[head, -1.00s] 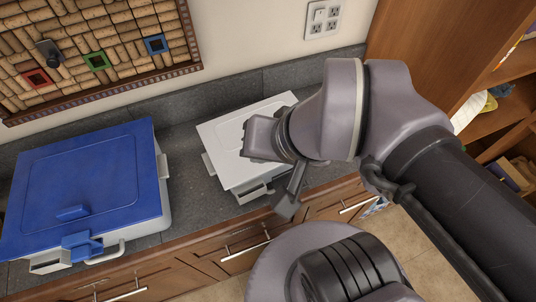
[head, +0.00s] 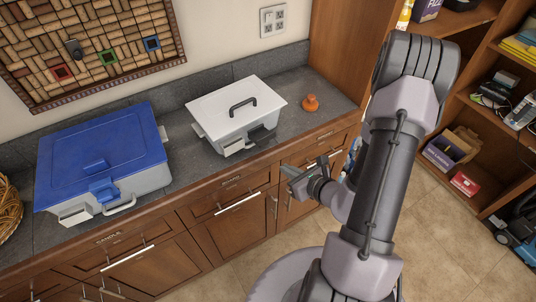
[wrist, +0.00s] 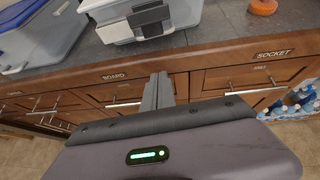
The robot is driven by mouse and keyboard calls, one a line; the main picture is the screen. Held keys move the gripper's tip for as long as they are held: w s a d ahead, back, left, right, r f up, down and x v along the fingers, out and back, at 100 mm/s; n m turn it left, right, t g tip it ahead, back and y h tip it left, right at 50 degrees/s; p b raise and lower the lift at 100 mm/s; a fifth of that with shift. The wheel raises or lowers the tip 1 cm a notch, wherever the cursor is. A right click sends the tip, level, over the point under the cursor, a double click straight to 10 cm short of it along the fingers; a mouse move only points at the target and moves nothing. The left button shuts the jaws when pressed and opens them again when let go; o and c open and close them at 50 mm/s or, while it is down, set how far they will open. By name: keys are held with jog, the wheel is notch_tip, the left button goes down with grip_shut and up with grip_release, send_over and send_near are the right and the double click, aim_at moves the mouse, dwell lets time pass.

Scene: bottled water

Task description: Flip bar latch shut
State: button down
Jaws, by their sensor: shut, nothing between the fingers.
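I cannot tell whether the latch is fastened. A blue-lidded box (head: 100,150) with a blue front latch (head: 103,190) stands to the left. My gripper (head: 288,174) is shut and empty, in front of the cabinets, right of the white-lidded box and apart from it.
An orange knobbed object (head: 310,103) sits on the counter to the right. Drawers with bar handles (head: 238,202) line the counter front, labelled BOARD and SOCKET in the wrist view. A shelf unit (head: 480,120) stands at right. The floor (head: 440,230) is partly clear.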

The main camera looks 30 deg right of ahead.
jog(key=shift+w, duration=0.15)
jog(key=b+x, duration=0.9)
jog(key=shift+w+a+f, duration=0.2)
jog(key=shift+w+f, duration=0.05)
jog(key=shift+f, duration=0.05)
notch_tip(320, 180, up, 4)
send_over(265, 158)
jog(key=s, duration=0.2)
jog(key=shift+d, duration=0.2)
jog(key=shift+s+r, duration=0.1)
